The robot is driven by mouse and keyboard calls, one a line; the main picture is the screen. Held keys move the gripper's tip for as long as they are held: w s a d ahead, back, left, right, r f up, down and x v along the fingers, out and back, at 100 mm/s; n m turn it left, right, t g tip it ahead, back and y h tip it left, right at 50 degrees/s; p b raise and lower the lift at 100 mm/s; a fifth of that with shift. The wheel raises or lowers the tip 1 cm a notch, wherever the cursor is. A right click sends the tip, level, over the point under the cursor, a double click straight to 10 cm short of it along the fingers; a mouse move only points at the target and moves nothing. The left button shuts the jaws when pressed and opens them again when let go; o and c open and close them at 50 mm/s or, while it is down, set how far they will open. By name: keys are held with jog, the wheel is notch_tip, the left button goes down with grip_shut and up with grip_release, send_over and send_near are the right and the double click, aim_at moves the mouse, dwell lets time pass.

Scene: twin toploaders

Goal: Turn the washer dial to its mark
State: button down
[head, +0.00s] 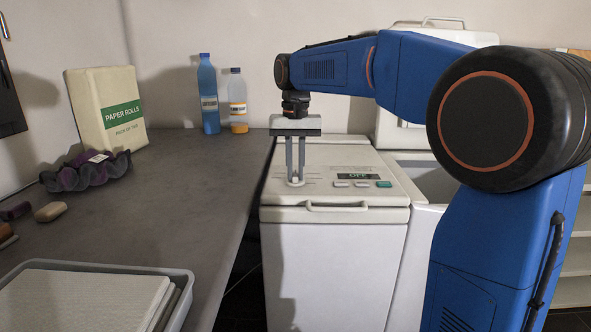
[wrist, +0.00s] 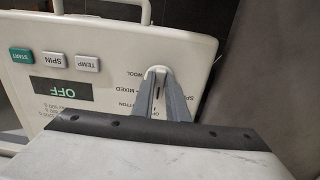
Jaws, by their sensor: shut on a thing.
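The washer (head: 335,215) is a white toploader with its lid shut and a control panel on top. Its display reads OFF in the wrist view (wrist: 62,89). The white dial (wrist: 158,70) is at the panel's side, beside printed labels such as MIXED and WOOL. My gripper (head: 295,180) points down from above and is shut on the dial, one grey finger on each side; the fingers also show in the wrist view (wrist: 165,92). The fingers hide part of the dial and some labels, and I cannot tell where its pointer stands.
START, SPIN and TEMP buttons (wrist: 55,59) lie beside the display. A second toploader (head: 430,175) with a raised lid stands right. The grey counter (head: 190,190) at left bears a paper rolls pack (head: 105,110), two bottles (head: 208,95) and a tray (head: 185,290).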

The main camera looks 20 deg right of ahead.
aim_at(295, 175)
jog(key=c, duration=1.7)
grip_release()
jog(key=shift+c, duration=0.2)
jog(key=shift+r, duration=0.1)
notch_tip(295, 175, up, 17)
jog(key=shift+r, duration=0.15)
jog(key=s+d+f+n+t, duration=0.1)
jog(key=s+d+f+t, duration=0.1)
jog(key=s+f, duration=1.4)
jog(key=s+d+f+n+t, duration=0.2)
jog(key=s+d+f, duration=0.3)
jog(key=s+f, duration=1.1)
notch_tip(295, 175, down, 2)
jog(key=shift+s+d+f+n+t, duration=0.2)
jog(key=shift+s+n+t, duration=0.1)
jog(key=shift+s+t, duration=0.1)
